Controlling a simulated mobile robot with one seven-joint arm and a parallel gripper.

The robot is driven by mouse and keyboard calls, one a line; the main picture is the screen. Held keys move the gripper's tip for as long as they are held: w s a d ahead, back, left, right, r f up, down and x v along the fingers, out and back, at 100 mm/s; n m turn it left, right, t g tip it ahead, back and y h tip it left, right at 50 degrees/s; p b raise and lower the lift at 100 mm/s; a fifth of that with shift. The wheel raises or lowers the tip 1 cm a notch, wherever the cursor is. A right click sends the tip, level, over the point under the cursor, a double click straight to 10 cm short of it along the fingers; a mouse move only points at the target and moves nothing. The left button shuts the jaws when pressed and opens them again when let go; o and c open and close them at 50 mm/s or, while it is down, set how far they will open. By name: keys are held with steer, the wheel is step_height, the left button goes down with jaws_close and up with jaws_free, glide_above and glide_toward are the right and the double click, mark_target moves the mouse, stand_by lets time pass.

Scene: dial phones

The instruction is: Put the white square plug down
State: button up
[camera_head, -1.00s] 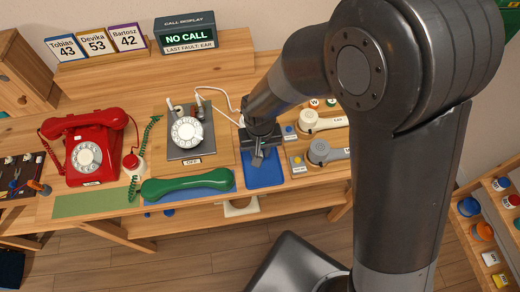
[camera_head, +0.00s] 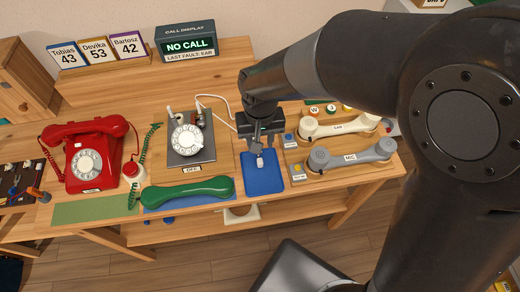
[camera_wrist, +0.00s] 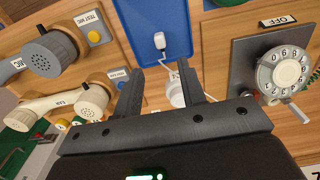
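The white square plug (camera_head: 260,162) lies on the blue mat (camera_head: 264,185), near its far end. In the wrist view the plug (camera_wrist: 158,42) rests on the blue mat (camera_wrist: 140,15), with its white cord running back between my fingers. My gripper (camera_head: 260,151) is open; in the wrist view a gap shows between the two fingertips of my gripper (camera_wrist: 159,70). The plug is just beyond the fingertips, apart from them. A round white piece (camera_wrist: 176,96) on the cord side is partly hidden behind the gripper.
The grey dial unit (camera_head: 191,155) stands left of the mat, and a green handset (camera_head: 188,189) lies in front of it. Cream (camera_head: 340,126) and grey (camera_head: 350,155) handsets lie to the right. A red phone (camera_head: 88,160) is at the far left. The mat's near part is clear.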

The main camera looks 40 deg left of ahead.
steer(key=shift+r, duration=1.25)
steer(key=shift+w, duration=0.1)
steer(key=w+d+r+m+t, duration=0.1)
steer(key=w+d+r, duration=0.25)
steer(key=d, duration=0.35)
steer(key=w+d+r+m+t+y, duration=0.1)
steer(key=w+d+r+m, duration=0.1)
steer(key=d+r, duration=0.35)
steer(key=w+d+r+m+t, duration=0.1)
steer(key=w+d+r, duration=0.2)
steer(key=d, duration=0.5)
steer(key=s+d+r+m+t, duration=0.1)
steer(key=s+d+r+m, duration=0.1)
steer(key=d, duration=0.7)
steer(key=s+d+r+m+t+h, duration=0.1)
steer(key=s+d, duration=0.4)
steer(key=d, duration=0.5)
steer(key=shift+r+m+t, duration=0.3)
steer(key=shift+r+m, duration=0.6)
steer(key=shift+m, duration=0.1)
steer(key=shift+s, duration=0.1)
